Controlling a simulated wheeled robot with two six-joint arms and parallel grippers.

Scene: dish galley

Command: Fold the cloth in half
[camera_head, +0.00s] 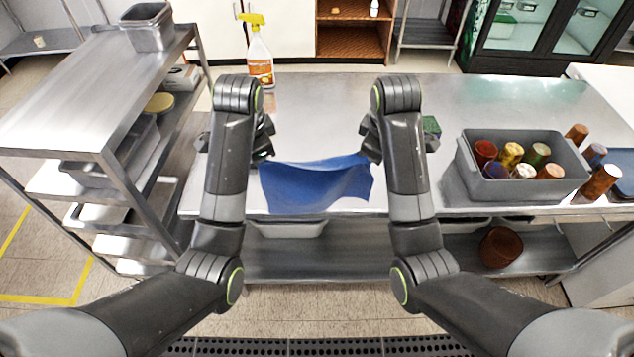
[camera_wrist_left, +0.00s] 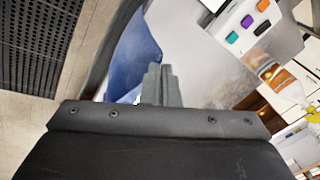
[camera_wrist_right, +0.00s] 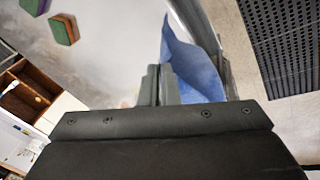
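The blue cloth (camera_head: 315,187) is at the front edge of the steel table, between my two grippers. Its far edge spans from one gripper to the other, looks raised and sags a little. Its near part hangs down toward the table's front edge. My left gripper (camera_head: 266,146) is shut at the cloth's far left corner. In the left wrist view, the cloth (camera_wrist_left: 128,60) runs beside the closed fingers (camera_wrist_left: 158,84). My right gripper (camera_head: 366,146) is shut at the far right corner. In the right wrist view, the cloth (camera_wrist_right: 193,68) lies against the closed fingers (camera_wrist_right: 161,84). The pinched corners are mostly hidden.
A grey bin (camera_head: 525,195) of several cups stands on the table's right, with more cups beside it. A spray bottle (camera_head: 259,52) stands at the back left. A green sponge (camera_head: 431,126) lies behind my right arm. A steel shelf cart (camera_head: 95,90) is at left.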

